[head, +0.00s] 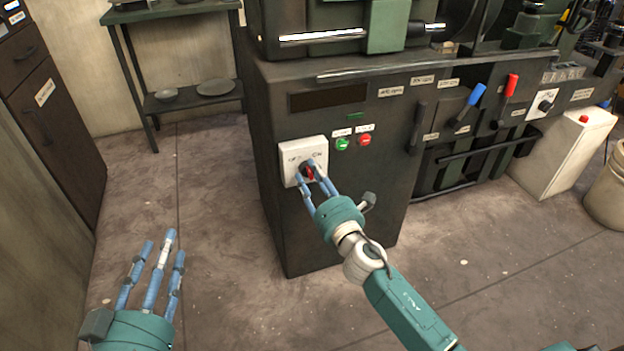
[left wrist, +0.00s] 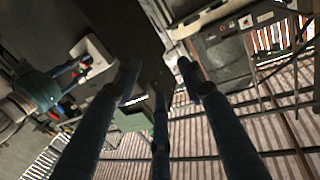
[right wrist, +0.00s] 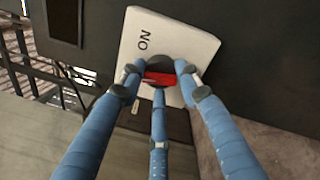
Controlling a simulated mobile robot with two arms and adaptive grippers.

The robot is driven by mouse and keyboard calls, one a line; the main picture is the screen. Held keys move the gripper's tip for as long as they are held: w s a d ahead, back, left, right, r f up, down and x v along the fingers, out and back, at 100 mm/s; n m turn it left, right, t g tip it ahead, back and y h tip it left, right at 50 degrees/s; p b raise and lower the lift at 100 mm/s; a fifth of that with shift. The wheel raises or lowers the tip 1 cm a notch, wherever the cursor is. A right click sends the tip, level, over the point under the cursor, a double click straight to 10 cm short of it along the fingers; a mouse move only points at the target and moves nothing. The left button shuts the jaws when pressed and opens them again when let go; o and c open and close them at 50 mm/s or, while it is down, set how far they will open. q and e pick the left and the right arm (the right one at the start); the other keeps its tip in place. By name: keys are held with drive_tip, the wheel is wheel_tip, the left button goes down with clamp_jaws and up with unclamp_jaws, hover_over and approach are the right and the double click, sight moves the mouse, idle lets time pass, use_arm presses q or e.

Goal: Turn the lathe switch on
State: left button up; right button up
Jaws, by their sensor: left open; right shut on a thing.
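The lathe switch is a dark round knob with a red bar (right wrist: 160,78) on a white plate marked OFF and ON. The plate (head: 293,150) sits on the front of the dark green lathe cabinet (head: 290,222). My right gripper (head: 312,176) is at the knob, and its blue fingers are shut around it in the right wrist view (right wrist: 160,80). The fingers hide part of the knob. In the right wrist view the red bar lies roughly level. My left gripper (head: 155,268) is open and empty over the floor at lower left, apart from the lathe.
Green (head: 342,144) and red (head: 365,140) buttons sit right of the switch plate. Blue-tipped (head: 477,95) and red-tipped (head: 511,85) levers stand farther right. A shelf with bowls (head: 165,94) is behind left, a dark cabinet (head: 55,120) at far left. The floor between is clear.

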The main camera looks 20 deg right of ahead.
drive_tip(key=m, duration=0.2)
drive_tip(key=f+m, duration=0.1)
drive_tip(key=m, duration=0.1)
drive_tip(key=shift+s+a, duration=0.1)
drive_tip(key=shift+a, duration=0.05)
use_arm(q)
wheel_tip(320, 180, up, 4)
drive_tip(key=t, duration=0.2)
use_arm(e)
drive_tip(key=m, duration=0.3)
drive_tip(key=shift+r+b, duration=0.1)
drive_tip(key=shift+b, duration=0.2)
drive_tip(key=m, duration=0.2)
drive_tip(key=shift+a+m+h, duration=0.15)
drive_tip(key=shift+m+h, duration=0.15)
use_arm(q)
drive_tip(key=shift+f+g+p, duration=0.45)
drive_tip(key=shift+f+g, duration=0.65)
drive_tip(key=shift+f, duration=1.2)
use_arm(e)
drive_tip(key=shift+r+m, duration=0.2)
drive_tip(key=shift+m, duration=1.3)
drive_tip(key=o, duration=0.8)
drive_tip(key=shift+a, duration=0.1)
drive_tip(key=o, duration=0.3)
drive_tip(key=shift+a+r, duration=0.1)
use_arm(q)
drive_tip(key=shift+a, duration=0.15)
